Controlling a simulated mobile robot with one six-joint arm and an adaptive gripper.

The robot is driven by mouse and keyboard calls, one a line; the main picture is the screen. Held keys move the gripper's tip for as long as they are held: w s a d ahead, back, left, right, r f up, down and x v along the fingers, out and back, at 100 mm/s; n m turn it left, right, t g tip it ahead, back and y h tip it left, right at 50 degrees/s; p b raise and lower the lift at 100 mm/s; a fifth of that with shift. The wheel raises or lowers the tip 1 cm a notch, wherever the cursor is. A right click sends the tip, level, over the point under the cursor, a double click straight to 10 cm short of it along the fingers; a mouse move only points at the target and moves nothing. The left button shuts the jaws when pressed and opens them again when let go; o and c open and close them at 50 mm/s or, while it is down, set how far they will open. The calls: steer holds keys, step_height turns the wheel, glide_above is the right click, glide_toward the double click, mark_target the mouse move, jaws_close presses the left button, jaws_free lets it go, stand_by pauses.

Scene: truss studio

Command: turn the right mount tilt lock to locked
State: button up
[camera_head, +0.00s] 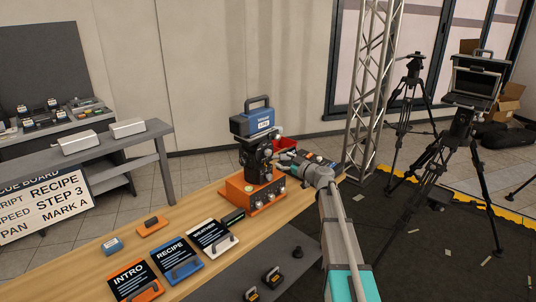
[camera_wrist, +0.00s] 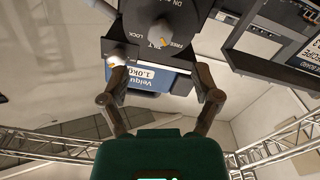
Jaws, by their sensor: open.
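The tilt lock knob (camera_wrist: 155,28) is a grey round knob on a black plate in the wrist view, with LOCK printed on one side and FREE on the other. Its small orange mark (camera_wrist: 163,41) points to the FREE side. In the head view the black mount (camera_head: 256,155) stands on an orange base (camera_head: 252,194) and carries a blue box (camera_head: 252,120). My gripper (camera_wrist: 162,78) is open and empty, its two fingers spread below the knob and apart from it in the wrist view. In the head view my gripper (camera_head: 285,163) is beside the mount, its fingertips hard to make out.
The wooden table (camera_head: 195,215) holds INTRO (camera_head: 135,281), RECIPE (camera_head: 174,256) and WEATHER (camera_head: 212,236) cards. A red bin (camera_head: 283,143) stands behind the mount. A metal truss (camera_head: 372,85) and tripods (camera_head: 460,140) are to the right.

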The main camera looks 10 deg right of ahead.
mark_target(270, 153)
steer(key=x, duration=0.8)
steer(key=shift+w+a, duration=0.25)
jaws_close()
